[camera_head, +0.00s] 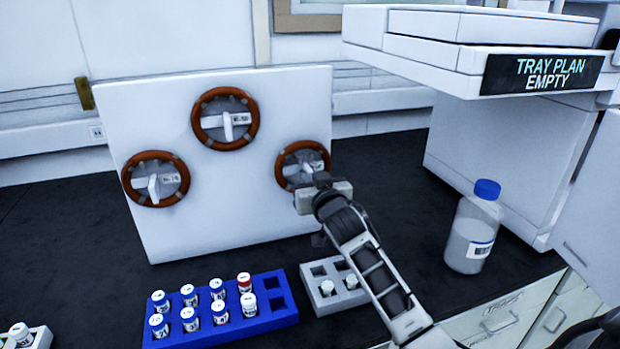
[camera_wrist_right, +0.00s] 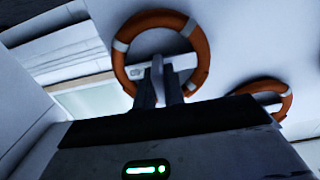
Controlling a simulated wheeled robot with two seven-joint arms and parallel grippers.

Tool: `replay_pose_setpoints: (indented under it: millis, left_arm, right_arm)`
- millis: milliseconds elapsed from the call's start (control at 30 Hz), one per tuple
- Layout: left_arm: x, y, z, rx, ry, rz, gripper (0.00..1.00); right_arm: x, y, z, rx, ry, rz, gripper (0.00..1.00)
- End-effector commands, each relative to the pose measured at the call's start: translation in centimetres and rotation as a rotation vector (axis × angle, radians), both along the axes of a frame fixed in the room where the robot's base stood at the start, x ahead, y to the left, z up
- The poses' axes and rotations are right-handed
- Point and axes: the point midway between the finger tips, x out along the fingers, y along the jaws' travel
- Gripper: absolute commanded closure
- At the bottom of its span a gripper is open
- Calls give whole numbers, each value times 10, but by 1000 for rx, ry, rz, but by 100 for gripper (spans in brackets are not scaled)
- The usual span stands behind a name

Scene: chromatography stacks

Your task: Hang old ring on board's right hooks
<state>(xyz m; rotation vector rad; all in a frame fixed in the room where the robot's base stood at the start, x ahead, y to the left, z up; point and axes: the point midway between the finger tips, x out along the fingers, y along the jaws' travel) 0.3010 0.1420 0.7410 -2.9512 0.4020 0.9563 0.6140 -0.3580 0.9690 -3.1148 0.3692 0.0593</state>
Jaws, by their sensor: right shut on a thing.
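A white board (camera_head: 220,222) stands upright on the black bench. Three orange-brown rings with grey bands show at its face: a left ring (camera_head: 127,180), a top ring (camera_head: 225,92) and a right ring (camera_head: 280,164). My right gripper (camera_head: 308,182) is at the right ring, partly covering its lower right. In the right wrist view my gripper (camera_wrist_right: 160,82) is shut on the white grip piece in the middle of the ring (camera_wrist_right: 118,62). I cannot tell whether this ring touches the board, and its hooks are hidden. My left gripper is not in view.
A blue rack (camera_head: 280,318) with several capped vials and a grey rack (camera_head: 345,303) stand in front of the board. A blue-capped bottle (camera_head: 472,235) stands at right beside a white instrument (camera_head: 450,140). The black bench left of the board is clear.

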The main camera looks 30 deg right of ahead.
Motion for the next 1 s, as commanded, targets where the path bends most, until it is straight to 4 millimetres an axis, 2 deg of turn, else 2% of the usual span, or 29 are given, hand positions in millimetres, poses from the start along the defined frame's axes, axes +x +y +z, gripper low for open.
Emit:
replay_pose_setpoints:
  millis: [500, 767, 800, 900, 1000]
  left_arm:
    - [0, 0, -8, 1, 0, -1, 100]
    - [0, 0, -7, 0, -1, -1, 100]
    - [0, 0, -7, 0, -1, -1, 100]
    - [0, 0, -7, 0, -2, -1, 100]
    - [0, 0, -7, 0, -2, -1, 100]
  right_arm:
    - [0, 0, -13, 0, -1, 0, 100]
    - [0, 0, -13, 0, -1, 0, 100]
    - [0, 0, -13, 0, -1, 0, 87]
    - [0, 0, -13, 0, -1, 0, 64]
    - [0, 0, -13, 0, -1, 0, 64]
